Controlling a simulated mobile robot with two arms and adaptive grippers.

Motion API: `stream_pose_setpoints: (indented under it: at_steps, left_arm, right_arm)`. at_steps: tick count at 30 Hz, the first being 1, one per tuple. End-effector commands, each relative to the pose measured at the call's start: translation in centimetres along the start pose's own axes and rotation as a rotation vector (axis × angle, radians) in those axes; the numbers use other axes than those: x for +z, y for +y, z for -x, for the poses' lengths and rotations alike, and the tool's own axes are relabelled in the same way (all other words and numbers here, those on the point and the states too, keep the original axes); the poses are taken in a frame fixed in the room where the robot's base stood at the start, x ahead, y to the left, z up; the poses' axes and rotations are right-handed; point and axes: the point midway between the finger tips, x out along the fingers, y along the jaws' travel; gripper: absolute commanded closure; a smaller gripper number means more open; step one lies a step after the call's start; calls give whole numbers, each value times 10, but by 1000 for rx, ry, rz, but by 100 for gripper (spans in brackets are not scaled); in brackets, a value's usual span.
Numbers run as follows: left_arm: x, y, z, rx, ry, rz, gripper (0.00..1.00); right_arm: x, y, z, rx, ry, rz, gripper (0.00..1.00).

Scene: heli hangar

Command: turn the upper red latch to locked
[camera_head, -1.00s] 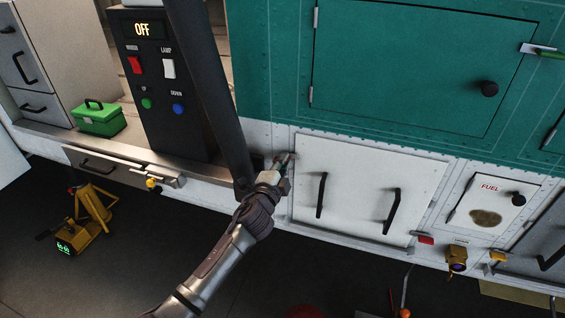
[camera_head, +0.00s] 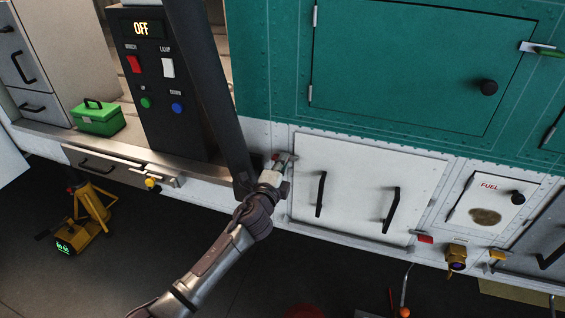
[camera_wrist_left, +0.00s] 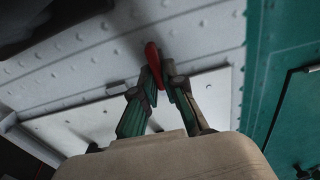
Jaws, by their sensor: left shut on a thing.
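The upper red latch (camera_wrist_left: 153,60) shows in the left wrist view as a red handle between my left gripper's fingertips (camera_wrist_left: 162,74). In the head view, my left gripper (camera_head: 282,161) is at the upper left corner of the white panel door (camera_head: 352,172). It is shut on the latch, and a little red shows at its fingertips. The fingers hide most of the latch, so I cannot tell how far it is turned. My right gripper is in neither view.
A second red latch (camera_head: 426,239) sits at the door's lower right. The door has two black handles. A dark post stands beside my left wrist. A black control box (camera_head: 160,125) and green toolbox (camera_head: 98,117) are at left.

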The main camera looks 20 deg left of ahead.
Motion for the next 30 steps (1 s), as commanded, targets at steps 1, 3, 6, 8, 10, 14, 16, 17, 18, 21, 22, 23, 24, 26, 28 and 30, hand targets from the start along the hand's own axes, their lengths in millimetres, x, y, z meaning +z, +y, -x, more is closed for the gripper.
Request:
stream_pose_setpoints:
  at_steps: [1,3,6,8,10,14,16,17,18,21,22,23,24,26,28,30]
  left_arm:
    - [0,1,0,1,1,-1,100]
    - [0,1,0,2,1,-1,87]
    - [0,1,0,1,1,-1,70]
    - [0,1,0,1,1,0,65]
    - [0,1,0,1,1,0,65]
    - [0,0,0,1,0,0,65]
    - [0,1,1,1,0,0,65]
    - [0,1,2,1,0,0,65]
    - [0,1,5,1,0,0,65]
    - [0,2,17,1,1,0,65]
    - [0,2,22,2,1,-1,65]
    - [0,2,28,2,1,-1,65]
    - [0,2,37,3,2,-1,65]
    - [0,2,50,3,2,-1,65]
    - [0,2,66,3,2,-1,65]
    - [0,2,80,3,2,0,65]
  right_arm:
    - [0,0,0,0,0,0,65]
    - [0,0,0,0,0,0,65]
    - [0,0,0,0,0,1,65]
    - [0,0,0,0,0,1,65]
    - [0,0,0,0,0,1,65]
    - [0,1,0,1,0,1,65]
    - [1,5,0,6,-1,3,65]
    - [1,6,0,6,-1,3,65]
    - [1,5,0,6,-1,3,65]
    - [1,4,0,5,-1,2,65]
    - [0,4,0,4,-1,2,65]
    - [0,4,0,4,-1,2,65]
    - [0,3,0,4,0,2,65]
    - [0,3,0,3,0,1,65]
    - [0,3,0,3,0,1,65]
    - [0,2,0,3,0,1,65]
